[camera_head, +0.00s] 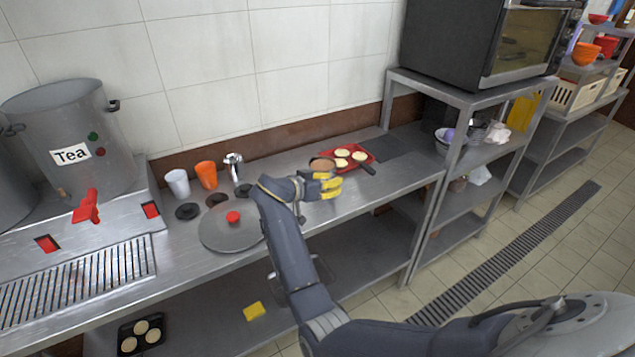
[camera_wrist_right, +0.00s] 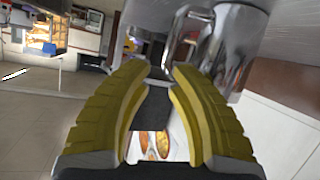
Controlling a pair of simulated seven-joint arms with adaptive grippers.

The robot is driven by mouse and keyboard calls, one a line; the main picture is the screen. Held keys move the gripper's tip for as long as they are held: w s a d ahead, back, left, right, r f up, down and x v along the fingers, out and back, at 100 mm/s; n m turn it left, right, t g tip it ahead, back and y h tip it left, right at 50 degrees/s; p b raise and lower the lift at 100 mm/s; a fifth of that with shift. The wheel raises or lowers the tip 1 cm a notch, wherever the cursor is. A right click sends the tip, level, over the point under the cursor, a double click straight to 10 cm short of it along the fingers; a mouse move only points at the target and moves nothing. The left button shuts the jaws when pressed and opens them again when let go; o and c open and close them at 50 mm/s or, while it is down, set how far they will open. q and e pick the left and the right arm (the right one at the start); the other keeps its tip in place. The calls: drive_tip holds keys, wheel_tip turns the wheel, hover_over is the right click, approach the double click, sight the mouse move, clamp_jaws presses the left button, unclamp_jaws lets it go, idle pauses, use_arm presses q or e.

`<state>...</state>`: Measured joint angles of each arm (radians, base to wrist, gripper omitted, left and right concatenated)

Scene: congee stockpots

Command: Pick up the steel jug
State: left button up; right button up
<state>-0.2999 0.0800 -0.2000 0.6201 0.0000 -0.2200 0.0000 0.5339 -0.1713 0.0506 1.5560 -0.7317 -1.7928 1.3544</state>
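My right gripper (camera_head: 326,186) hangs over the counter, its yellow fingers toward the right. In the head view a small shiny steel vessel (camera_head: 233,167) stands upright by the wall, left of my right wrist. I cannot tell whether it is that same jug. My arm hides some counter. My left gripper is not in view.
An orange cup (camera_head: 206,175) and a white cup (camera_head: 178,184) stand left of the steel vessel. A round lid (camera_head: 222,237) with a red knob lies in front. A red tray (camera_head: 358,152) holds pale rounds behind my gripper. The Tea stockpot (camera_head: 85,130) stands at left.

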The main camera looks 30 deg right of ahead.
sight(336, 198)
drive_tip(key=shift+a+f+m, duration=0.65)
drive_tip(key=shift+f+m, duration=0.25)
drive_tip(key=shift+f, duration=0.1)
drive_tip(key=shift+w+f, duration=0.1)
drive_tip(key=shift+f, duration=0.05)
drive_tip(key=shift+x, duration=2.35)
drive_tip(key=shift+c, duration=0.3)
clamp_jaws()
